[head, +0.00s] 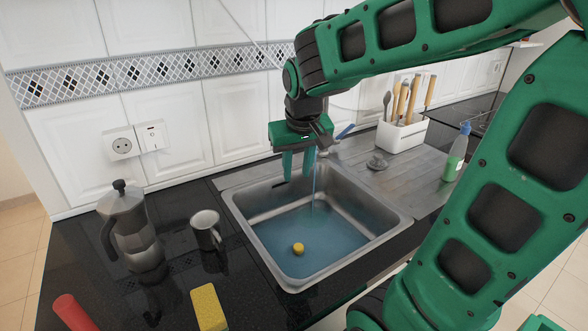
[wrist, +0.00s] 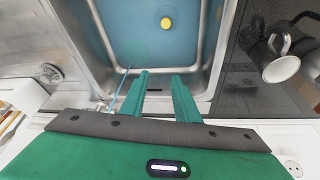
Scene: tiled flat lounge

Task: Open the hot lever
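The faucet (head: 326,148) stands at the back edge of the sink, largely hidden behind my gripper. Its blue lever (head: 346,131) shows to the right. No hot lever can be made out; the area left of the faucet is covered by my gripper. A thin blue stream (head: 313,185) falls into the sink, and it also shows in the wrist view (wrist: 122,84). My gripper (head: 298,166) points down over the sink's back edge, just left of the stream. In the wrist view, its two fingers (wrist: 160,74) are apart with nothing between them.
The steel sink (head: 240,215) holds bluish water and a yellow round thing (head: 298,248). A utensil holder (head: 402,134) and green bottle (head: 456,155) stand right.

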